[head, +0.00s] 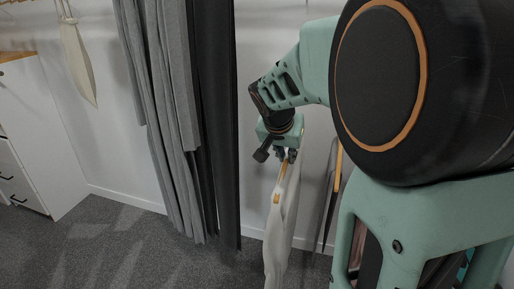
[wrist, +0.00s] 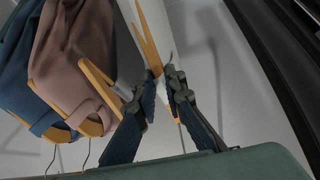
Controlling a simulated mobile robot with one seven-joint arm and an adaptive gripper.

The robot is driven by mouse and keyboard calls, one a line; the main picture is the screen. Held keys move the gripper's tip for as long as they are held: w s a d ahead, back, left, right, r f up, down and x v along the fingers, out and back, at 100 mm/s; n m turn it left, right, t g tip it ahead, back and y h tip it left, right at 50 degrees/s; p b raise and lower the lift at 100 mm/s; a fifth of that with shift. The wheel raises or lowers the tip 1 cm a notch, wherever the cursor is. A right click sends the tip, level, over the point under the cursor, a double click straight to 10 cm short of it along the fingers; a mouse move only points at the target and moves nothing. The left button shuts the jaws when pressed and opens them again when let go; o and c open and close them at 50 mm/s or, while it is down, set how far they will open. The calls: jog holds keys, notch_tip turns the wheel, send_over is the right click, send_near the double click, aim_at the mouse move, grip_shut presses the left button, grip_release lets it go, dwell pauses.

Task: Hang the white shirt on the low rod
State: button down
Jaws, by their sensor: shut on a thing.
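My gripper (head: 287,153) points down and is shut on the top of a wooden hanger; the same gripper (wrist: 165,80) fills the middle of the wrist view. The white shirt (head: 281,232) hangs from this hanger, seen nearly edge-on and cut off by the bottom of the head view. In the wrist view the shirt (wrist: 152,25) is a pale strip beyond the fingers, with the wooden hanger (wrist: 148,45) along it. I cannot make out the low rod in either view.
A pink garment (wrist: 80,50) and a blue garment (wrist: 50,65) hang on wooden hangers left of my fingers. A dark garment (head: 326,185) hangs right of the shirt. Grey curtains (head: 165,110) stand to the left. Beyond are a white cabinet (head: 45,130) and a cream garment (head: 77,60).

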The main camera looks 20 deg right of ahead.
jog(key=shift+w+d+r+p, duration=0.1)
jog(key=shift+w+d+p, duration=0.35)
jog(key=shift+w+d, duration=0.75)
jog(key=shift+w+d+f+p, duration=0.1)
jog(key=shift+w+d+p, duration=0.5)
jog(key=shift+w, duration=1.15)
jog(key=shift+w+d+r+p, duration=0.1)
jog(key=shift+w+d+p, duration=0.15)
jog(key=shift+w+d, duration=1.05)
jog(key=w+b+x, duration=0.1)
jog(key=b+x, duration=0.1)
jog(key=x, duration=0.4)
jog(key=shift+r, duration=0.3)
jog(key=shift+w, duration=0.1)
jog(key=c, duration=1.9)
grip_release()
jog(key=shift+c, duration=0.2)
jog(key=shift+f, duration=0.1)
